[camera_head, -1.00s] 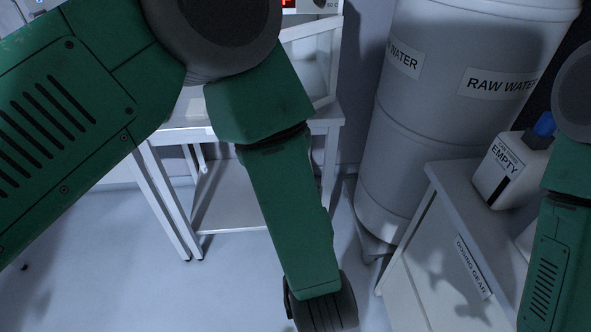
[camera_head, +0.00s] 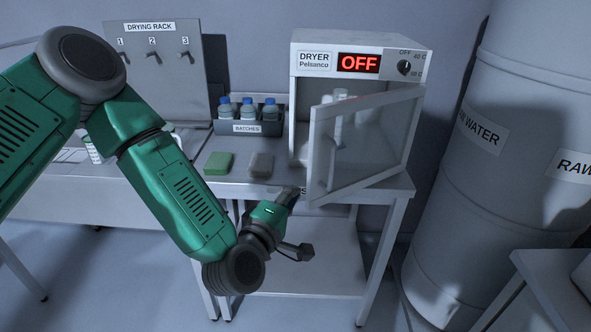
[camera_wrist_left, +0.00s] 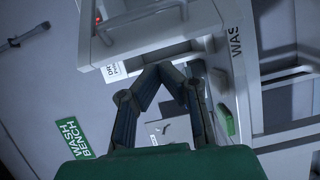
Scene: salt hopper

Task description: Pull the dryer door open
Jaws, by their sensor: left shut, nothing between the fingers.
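The dryer (camera_head: 360,41) stands at the back of the bench, its display reading OFF. Its pale, framed see-through door (camera_head: 362,140) stands ajar, with its left edge swung out toward me and its right edge at the cabinet's right side. My left gripper (camera_head: 298,191) is by the lower left corner of the door; I cannot tell whether it touches. In the left wrist view the left gripper (camera_wrist_left: 168,70) is shut with nothing between its fingers, just below a pale frame. My right gripper is not in view.
A rack of blue-capped bottles (camera_head: 248,115), a green block (camera_head: 218,163) and a grey-brown block (camera_head: 261,165) are on the bench left of the dryer. The drying rack (camera_head: 152,62) stands behind. A large water drum (camera_head: 470,150) stands at the right, near the bench.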

